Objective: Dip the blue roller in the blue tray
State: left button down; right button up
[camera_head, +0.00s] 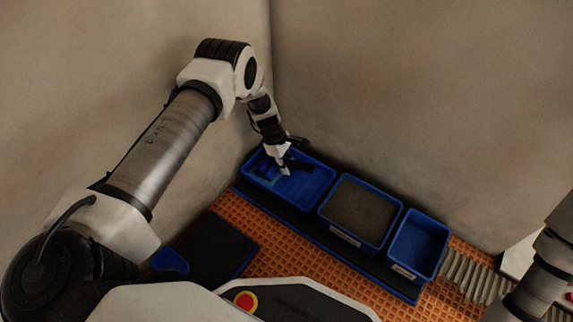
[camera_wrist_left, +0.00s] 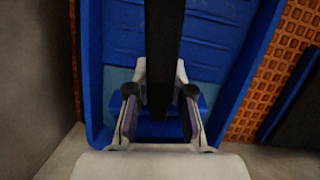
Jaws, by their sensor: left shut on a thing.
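The blue tray (camera_head: 318,187) is the leftmost container in the head view, against the back corner. Its ribbed floor also shows in the left wrist view (camera_wrist_left: 222,38). My left gripper (camera_head: 284,168) reaches down over the tray. In the left wrist view its fingers (camera_wrist_left: 160,112) are shut on a long dark bar (camera_wrist_left: 164,45), which I take to be the roller's handle. A blue piece (camera_wrist_left: 202,103) shows behind the fingers; I cannot tell whether it is the roller head. Whether the roller touches the tray floor is hidden. My right gripper is out of view.
A blue bin with grey-brown filling (camera_head: 358,211) and an empty-looking blue bin (camera_head: 420,243) stand to the right of the tray. A dark panel (camera_head: 207,247) lies on the orange waffle mat (camera_head: 290,258). Walls stand close behind and left of the tray.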

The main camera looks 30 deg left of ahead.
pick_arm(q)
notch_tip(320, 180, up, 10)
jog(key=p, duration=0.8)
jog(key=shift+r, duration=0.1)
